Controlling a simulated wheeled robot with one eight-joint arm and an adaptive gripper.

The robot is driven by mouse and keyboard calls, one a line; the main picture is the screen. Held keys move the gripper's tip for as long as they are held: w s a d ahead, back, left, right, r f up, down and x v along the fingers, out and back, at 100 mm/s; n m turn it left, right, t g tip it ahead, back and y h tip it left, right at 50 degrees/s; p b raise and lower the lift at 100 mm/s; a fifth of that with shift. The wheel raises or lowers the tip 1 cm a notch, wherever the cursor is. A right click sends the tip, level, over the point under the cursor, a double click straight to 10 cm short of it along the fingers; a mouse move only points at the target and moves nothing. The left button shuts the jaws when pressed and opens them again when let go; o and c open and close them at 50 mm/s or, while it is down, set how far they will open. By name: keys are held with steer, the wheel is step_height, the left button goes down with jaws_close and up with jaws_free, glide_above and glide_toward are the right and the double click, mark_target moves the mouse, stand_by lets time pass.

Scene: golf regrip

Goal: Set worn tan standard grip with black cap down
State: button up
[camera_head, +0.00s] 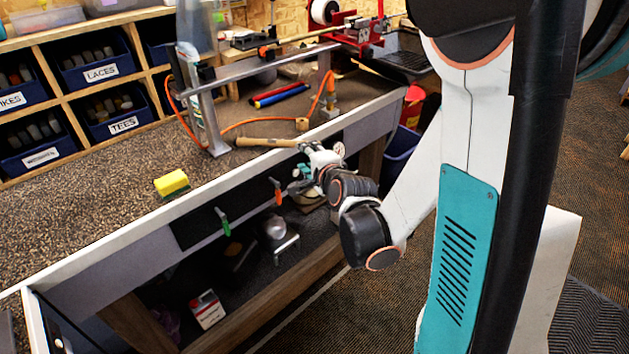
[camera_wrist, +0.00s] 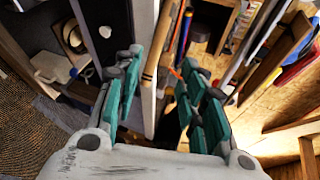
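A tan grip (camera_head: 268,142) lies on the bench top (camera_head: 110,190) close to its front edge; its right end is by my gripper. In the wrist view the tan grip (camera_wrist: 152,65) runs lengthwise between my fingers, with dark bands near its lower end. I cannot make out a black cap. My gripper (camera_wrist: 160,72) is open at the bench edge, its teal fingers spread on either side of the grip with visible gaps. In the head view my gripper (camera_head: 308,160) is small and partly hidden by my wrist.
A metal stand (camera_head: 207,115) and an orange hose (camera_head: 250,122) are behind the grip. Red and blue rods (camera_head: 282,95) lie farther back. A yellow sponge (camera_head: 172,183) sits left on the bench. Green and orange-handled tools (camera_head: 224,222) hang on the bench front. Labelled bins (camera_head: 97,72) line the back.

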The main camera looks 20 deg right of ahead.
steer(key=s+a+r+n+g, duration=0.2)
steer(key=s+n, duration=0.4)
steer(key=s, duration=0.2)
steer(key=s+a+r+n+g, duration=0.2)
steer(key=s+a+n, duration=0.1)
steer(key=s+n, duration=0.4)
steer(key=s+a+r+n+g+y, duration=0.1)
steer(key=s+a+r+n+g, duration=0.1)
steer(key=s+n, duration=0.4)
steer(key=shift+s+a+g, duration=0.6)
steer(key=shift+s+a, duration=0.1)
steer(key=shift+s, duration=1.4)
